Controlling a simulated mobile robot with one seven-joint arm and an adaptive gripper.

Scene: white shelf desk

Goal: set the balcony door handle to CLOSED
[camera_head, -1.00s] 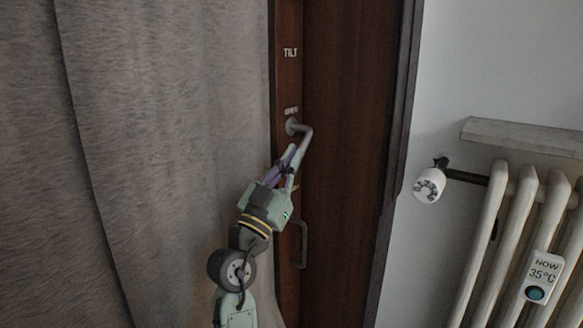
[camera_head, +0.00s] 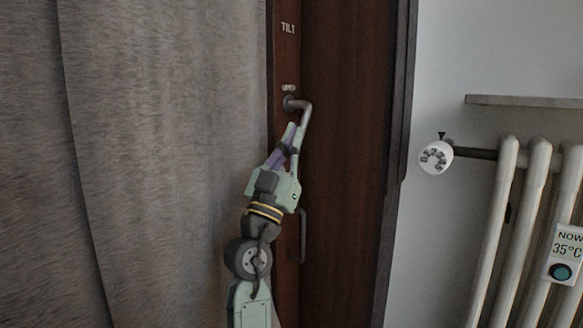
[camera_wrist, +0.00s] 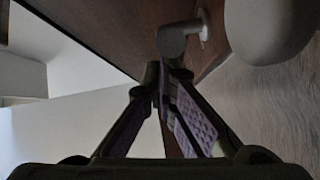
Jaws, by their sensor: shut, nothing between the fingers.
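The door handle (camera_head: 304,112) is a grey bent lever on the dark brown door frame, just below the small OPEN label (camera_head: 289,88). Its grip points down in the head view. The TILT label (camera_head: 288,28) is higher up. My gripper (camera_head: 293,127) is shut and empty, with its fingertips beside the handle's lower part; I cannot tell whether they touch. In the wrist view, the fingertips of my gripper (camera_wrist: 160,72) meet just below a grey part of the handle (camera_wrist: 178,40). A CLOSED label is not visible.
A grey curtain (camera_head: 150,150) hangs to the left of the frame. A second, fixed pull handle (camera_head: 303,235) is lower on the door. A radiator (camera_head: 505,220) with a white valve knob (camera_head: 436,158) and a sill (camera_head: 525,101) stand at right.

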